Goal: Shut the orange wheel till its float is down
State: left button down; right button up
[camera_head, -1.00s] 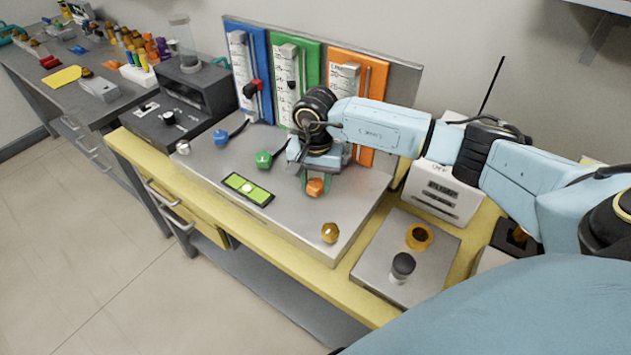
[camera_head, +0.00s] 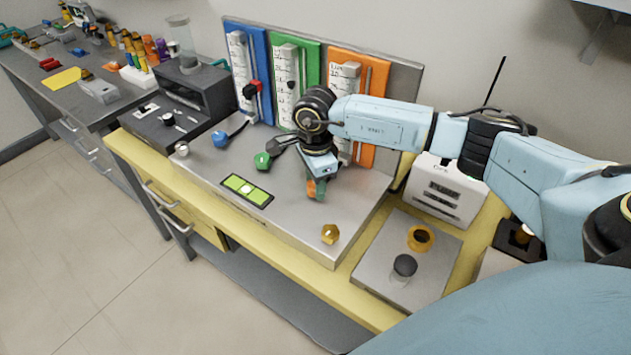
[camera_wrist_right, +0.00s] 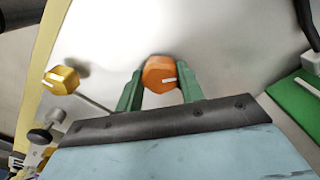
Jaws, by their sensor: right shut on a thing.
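The orange wheel (camera_head: 311,187) is a small knob on the grey metal platform; in the right wrist view the orange wheel (camera_wrist_right: 159,73) sits between two green fingers, its white mark pointing right. My right gripper (camera_head: 316,190) is shut on it from above; it also shows in the right wrist view (camera_wrist_right: 158,88). The orange panel (camera_head: 367,147) with its scale tube (camera_head: 345,78) stands behind, and my right arm hides its lower part. I cannot make out the float's height. My left gripper is not in view.
A blue knob (camera_head: 220,139) and a green knob (camera_head: 262,161) stand to the left on the platform. A brass knob (camera_head: 330,234) is in front. A green-lit display (camera_head: 246,190) lies on the platform. A white box (camera_head: 446,190) stands to the right.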

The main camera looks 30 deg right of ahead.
jog(key=m, duration=0.5)
jog(key=shift+m+p, duration=0.3)
jog(key=m+p, duration=0.1)
jog(key=m, duration=0.4)
jog(key=shift+m, duration=0.3)
jog(key=o, duration=1)
notch_tip(320, 180, up, 14)
jog(key=shift+f, duration=0.25)
jog(key=shift+f, duration=0.1)
